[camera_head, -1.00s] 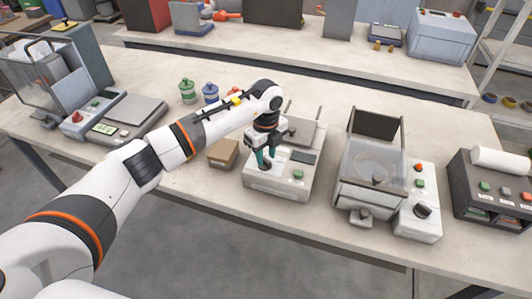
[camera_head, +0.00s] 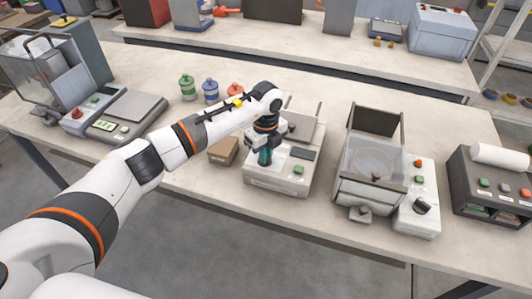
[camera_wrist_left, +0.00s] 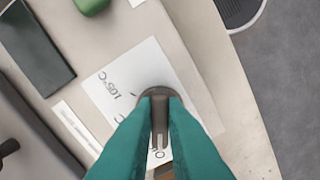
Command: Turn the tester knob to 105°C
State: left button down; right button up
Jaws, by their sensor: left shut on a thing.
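The tester (camera_head: 270,183) is a pale box on the near table, with a dark display (camera_head: 303,154) and a green button (camera_head: 299,170). My left gripper (camera_head: 264,163) points down at its front left and hides the knob in the head view. In the left wrist view, the teal fingers (camera_wrist_left: 160,108) are shut on a grey-brown knob (camera_wrist_left: 158,93), one on each side. A white dial label (camera_wrist_left: 112,72) beside it reads 105°C, upside down, with a small tick near the knob. Other label print is partly covered. The knob's setting cannot be told. My right gripper is not in view.
A cardboard box (camera_head: 223,150) stands just left of the tester. A clear-lidded machine (camera_head: 375,165) with its own dark knob (camera_head: 422,206) stands to the right. A scale (camera_head: 126,117) is at left. Green, blue and red-orange containers stand behind my arm.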

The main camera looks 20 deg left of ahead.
pick_arm(q)
jog(key=m+b, duration=0.2)
jog(key=m, duration=0.1)
jog(key=shift+f, duration=0.1)
jog(key=m+b, duration=0.3)
jog(key=shift+a+m, duration=0.1)
jog(key=shift+m, duration=0.3)
jog(key=m+b, duration=0.4)
jog(key=m, duration=0.2)
jog(key=shift+a, duration=0.15)
jog(key=m+b, duration=0.3)
jog(key=m, duration=0.2)
jog(key=shift+a+m+b, duration=0.1)
jog(key=shift+m+b, duration=0.2)
jog(key=m, duration=0.1)
jog(key=m+b, duration=0.1)
jog(key=m, duration=0.1)
jog(key=m+b, duration=0.1)
jog(key=m, duration=0.1)
jog(key=shift+w+r, duration=0.1)
jog(key=shift+r, duration=0.15)
jog(key=shift+m, duration=0.3)
jog(key=c, duration=1.5)
grip_release()
